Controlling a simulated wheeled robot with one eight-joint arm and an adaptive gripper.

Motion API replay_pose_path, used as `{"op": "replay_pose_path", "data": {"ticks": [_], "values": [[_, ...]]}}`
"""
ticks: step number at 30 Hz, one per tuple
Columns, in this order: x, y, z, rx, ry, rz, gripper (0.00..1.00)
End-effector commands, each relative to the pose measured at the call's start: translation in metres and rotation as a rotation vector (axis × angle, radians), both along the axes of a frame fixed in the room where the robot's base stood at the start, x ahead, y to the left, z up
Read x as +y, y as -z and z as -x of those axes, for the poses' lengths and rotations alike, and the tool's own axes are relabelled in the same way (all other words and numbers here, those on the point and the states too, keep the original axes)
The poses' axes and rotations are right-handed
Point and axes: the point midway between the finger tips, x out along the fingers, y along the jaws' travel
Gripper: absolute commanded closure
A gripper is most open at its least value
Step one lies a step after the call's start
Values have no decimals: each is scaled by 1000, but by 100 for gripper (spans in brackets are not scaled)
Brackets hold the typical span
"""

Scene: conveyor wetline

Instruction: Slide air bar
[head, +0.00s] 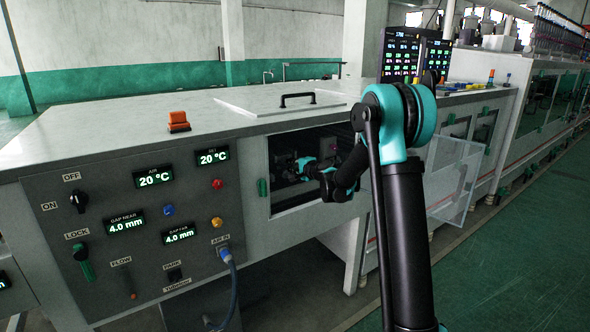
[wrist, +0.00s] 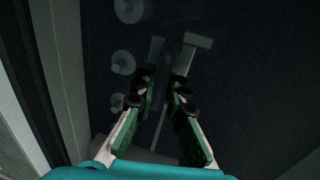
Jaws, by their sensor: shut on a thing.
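My gripper (head: 304,166) reaches through the open hatch (head: 268,215) in the front of the long white machine. In the wrist view the two green-padded fingers (wrist: 165,82) are close together in dim light, shut on a narrow dark part, which I take to be the air bar's grip. Its outline is mostly hidden by the fingertips. A grey T-shaped piece (wrist: 196,42) lies just beyond the fingers. The air bar's full length cannot be made out in either view.
The control panel (head: 140,225) left of the hatch has knobs, a green lock lever (head: 83,262) and gap displays (head: 126,222) reading 4.0 mm. A clear door (head: 452,180) stands open at right. Pale round parts (wrist: 124,62) line the inside left. Green floor is free at right.

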Motion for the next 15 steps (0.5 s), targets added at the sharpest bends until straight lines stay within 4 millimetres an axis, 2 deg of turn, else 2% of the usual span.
{"op": "replay_pose_path", "data": {"ticks": [11,12,15], "values": [[3,-1,-5,-1,1,-2,100],[3,-1,-5,-1,1,-2,86],[3,-1,-4,-1,1,-2,74]]}}
